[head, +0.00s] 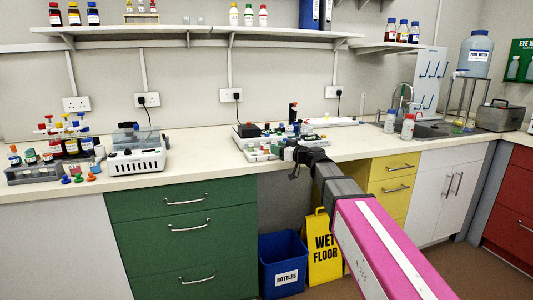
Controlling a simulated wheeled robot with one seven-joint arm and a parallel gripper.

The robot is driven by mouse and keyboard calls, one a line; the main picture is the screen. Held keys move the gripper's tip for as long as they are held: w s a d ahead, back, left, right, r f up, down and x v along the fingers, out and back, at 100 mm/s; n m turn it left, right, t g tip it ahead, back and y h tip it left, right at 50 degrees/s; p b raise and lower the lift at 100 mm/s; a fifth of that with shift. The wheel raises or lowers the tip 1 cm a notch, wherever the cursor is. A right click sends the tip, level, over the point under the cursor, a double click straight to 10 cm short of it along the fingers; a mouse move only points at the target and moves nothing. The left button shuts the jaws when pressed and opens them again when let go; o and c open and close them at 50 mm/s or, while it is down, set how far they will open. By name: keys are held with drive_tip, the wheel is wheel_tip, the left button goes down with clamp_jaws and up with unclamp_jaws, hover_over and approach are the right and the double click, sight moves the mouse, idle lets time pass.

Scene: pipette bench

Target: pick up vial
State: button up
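My arm reaches from the lower right to the bench. Its dark gripper (296,157) is at the bench's front edge, beside a crowded group of small items (272,145) with coloured caps. The vial cannot be singled out in that group at this size. My gripper and wrist partly cover the items there. Whether the fingers are open or shut, or touch anything, cannot be seen.
A white bench device (137,160) and a grey rack (35,174) with several bottles stand on the left. Bare worktop (195,144) lies between device and group. A sink (425,130) is at right. A shelf (190,42) hangs above. A blue bin (283,250) stands below.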

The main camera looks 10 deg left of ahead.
sight(269, 155)
drive_tip(key=shift+f+x, duration=0.1)
drive_tip(key=shift+x, duration=1.25)
drive_tip(key=shift+f+x, duration=0.15)
drive_tip(key=shift+x, duration=1.2)
drive_tip(key=shift+w+d, duration=0.1)
drive_tip(key=shift+d, duration=0.05)
drive_tip(key=c, duration=0.7)
